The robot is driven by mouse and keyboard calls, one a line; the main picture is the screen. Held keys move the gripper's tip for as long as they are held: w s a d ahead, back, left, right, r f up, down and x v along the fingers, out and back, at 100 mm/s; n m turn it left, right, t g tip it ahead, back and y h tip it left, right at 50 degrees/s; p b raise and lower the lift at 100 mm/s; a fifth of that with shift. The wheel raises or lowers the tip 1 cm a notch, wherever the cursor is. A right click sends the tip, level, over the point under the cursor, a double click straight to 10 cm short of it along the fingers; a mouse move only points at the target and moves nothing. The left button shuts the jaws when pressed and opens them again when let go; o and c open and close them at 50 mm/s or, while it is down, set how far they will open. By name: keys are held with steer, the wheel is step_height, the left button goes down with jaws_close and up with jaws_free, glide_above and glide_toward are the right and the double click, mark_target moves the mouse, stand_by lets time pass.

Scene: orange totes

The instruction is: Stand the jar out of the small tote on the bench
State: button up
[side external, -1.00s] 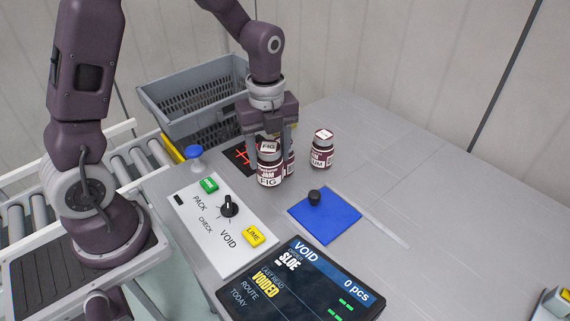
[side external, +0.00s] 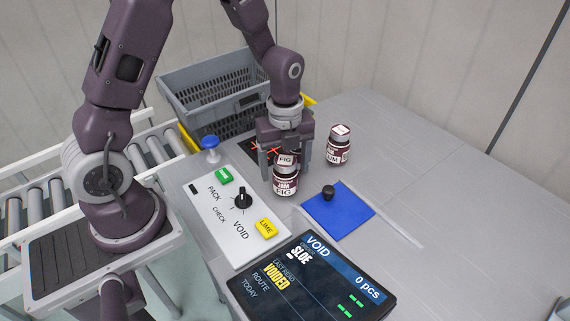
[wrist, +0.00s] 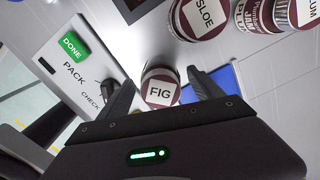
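The fig jar (side external: 286,184), dark with a white FIG label, stands upright on the grey bench in the side view. Its lid also shows in the wrist view (wrist: 160,91). My gripper (side external: 286,163) is around the jar from above. In the wrist view its fingers (wrist: 161,80) are spread, with a narrow gap on either side of the jar. A plum jar (side external: 338,147) stands to the right.
A grey crate (side external: 205,85) stands at the back left, by a roller conveyor (side external: 150,150). A control panel (side external: 230,215) with buttons and a knob, a blue pad (side external: 345,215) and a screen reading VOID (side external: 310,280) are near. The right of the bench is clear.

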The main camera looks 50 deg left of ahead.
step_height(320, 180, up, 16)
steer(key=s+d+n+t, duration=0.1)
steer(key=s+n, duration=0.2)
steer(key=s+d+r+n+t, duration=0.1)
steer(key=s+r+n+t, duration=0.1)
steer(key=s+n, duration=0.5)
steer(key=s+d+r+n+t, duration=0.1)
steer(key=s+r+n+t, duration=0.1)
steer(key=s+n, duration=0.6)
steer(key=r+n, duration=0.1)
steer(key=n, duration=0.2)
steer(key=shift+s+d+r+n, duration=0.15)
steer(key=shift+d+r+n, duration=0.15)
steer(key=shift+d, duration=0.1)
